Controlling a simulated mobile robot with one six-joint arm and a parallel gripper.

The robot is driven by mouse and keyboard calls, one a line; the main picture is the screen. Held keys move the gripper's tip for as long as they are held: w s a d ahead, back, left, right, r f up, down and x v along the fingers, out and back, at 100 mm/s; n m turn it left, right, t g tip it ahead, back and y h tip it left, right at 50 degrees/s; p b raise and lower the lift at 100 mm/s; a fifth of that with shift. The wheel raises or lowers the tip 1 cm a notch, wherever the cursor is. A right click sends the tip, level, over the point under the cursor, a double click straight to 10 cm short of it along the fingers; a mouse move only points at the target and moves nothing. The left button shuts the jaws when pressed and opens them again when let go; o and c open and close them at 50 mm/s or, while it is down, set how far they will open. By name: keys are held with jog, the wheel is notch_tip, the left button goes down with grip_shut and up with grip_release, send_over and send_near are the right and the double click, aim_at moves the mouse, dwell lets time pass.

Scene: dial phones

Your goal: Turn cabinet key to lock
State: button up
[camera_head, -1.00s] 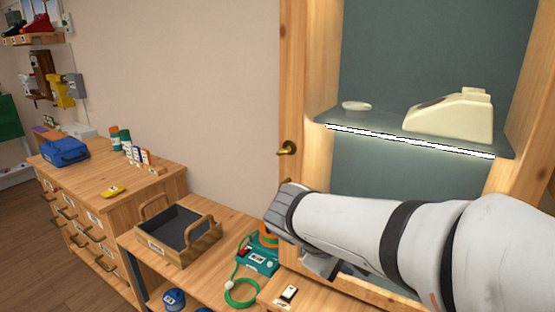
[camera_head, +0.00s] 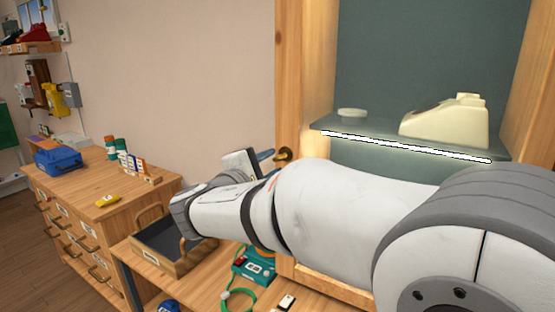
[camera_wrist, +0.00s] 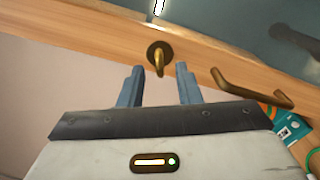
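The brass cabinet key (camera_head: 283,155) sits on the wooden front frame of the display cabinet (camera_head: 290,70). In the wrist view the key (camera_wrist: 160,58) stands out from a round brass plate and hangs roughly upright in the picture. My gripper (camera_wrist: 160,76) is open, with one blue-grey finger on each side of the key's line. The key appears centred at or just beyond the fingertips, and I see no contact. In the head view my gripper (camera_head: 263,157) is at the key's left, partly hidden behind my arm.
A shelf (camera_head: 340,128) inside the cabinet holds a cream phone (camera_head: 450,122) and a small pale dish. A brown bar handle (camera_wrist: 250,90) is right of the key in the wrist view. A tray (camera_head: 150,253) and a teal device (camera_head: 255,268) lie below my arm.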

jog(key=shift+x, duration=1.35)
jog(key=shift+c, duration=0.5)
